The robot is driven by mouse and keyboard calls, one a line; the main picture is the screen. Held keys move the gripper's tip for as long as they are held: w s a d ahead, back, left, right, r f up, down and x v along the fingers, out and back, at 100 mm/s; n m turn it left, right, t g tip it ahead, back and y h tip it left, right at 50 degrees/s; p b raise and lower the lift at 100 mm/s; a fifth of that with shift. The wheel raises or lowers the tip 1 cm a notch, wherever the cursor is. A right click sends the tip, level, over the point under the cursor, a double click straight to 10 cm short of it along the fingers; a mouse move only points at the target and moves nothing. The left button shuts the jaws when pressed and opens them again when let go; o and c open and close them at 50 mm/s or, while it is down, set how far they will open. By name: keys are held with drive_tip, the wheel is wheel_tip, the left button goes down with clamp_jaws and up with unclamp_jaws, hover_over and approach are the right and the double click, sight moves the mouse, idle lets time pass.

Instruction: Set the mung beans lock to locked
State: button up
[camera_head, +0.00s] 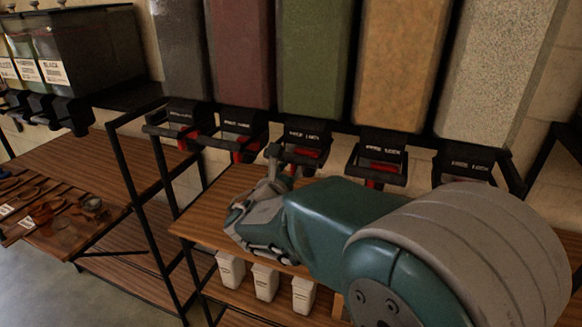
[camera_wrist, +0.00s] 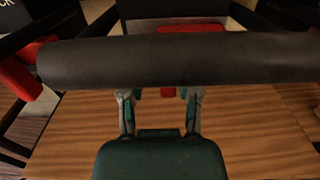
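The green-filled bin (camera_head: 315,55), whose colour fits mung beans, hangs in the middle of the row; its label is too small to read. Its black dispenser (camera_head: 305,133) has a red lock piece (camera_head: 308,152) below. My gripper (camera_head: 272,160) is just under and left of this dispenser. In the wrist view, a thick black bar (camera_wrist: 180,60) crosses in front of my gripper (camera_wrist: 159,94) and hides its fingertips. The fingers stand apart. A red part (camera_wrist: 192,28) shows beyond the bar, and some red shows below it between the fingers; contact cannot be told.
Grey (camera_head: 182,50), dark red (camera_head: 240,55), tan (camera_head: 400,60) and pale (camera_head: 495,70) bins hang close alongside with similar dispensers. A wooden shelf (camera_head: 205,215) lies below. White cups (camera_head: 265,282) stand lower. Scoops (camera_head: 92,206) lie on the left table.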

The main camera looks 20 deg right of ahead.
drive_tip(key=shift+d, duration=0.15)
clamp_jaws()
drive_tip(key=shift+s+d+r, duration=0.1)
drive_tip(key=shift+s+d, duration=0.3)
drive_tip(key=shift+d, duration=0.2)
drive_tip(key=shift+s+d, duration=0.4)
drive_tip(key=shift+d, duration=0.2)
drive_tip(key=o, duration=0.6)
unclamp_jaws()
drive_tip(key=shift+d, duration=0.1)
drive_tip(key=shift+c, duration=0.2)
drive_tip(key=shift+d, duration=0.15)
drive_tip(key=v, duration=1.2)
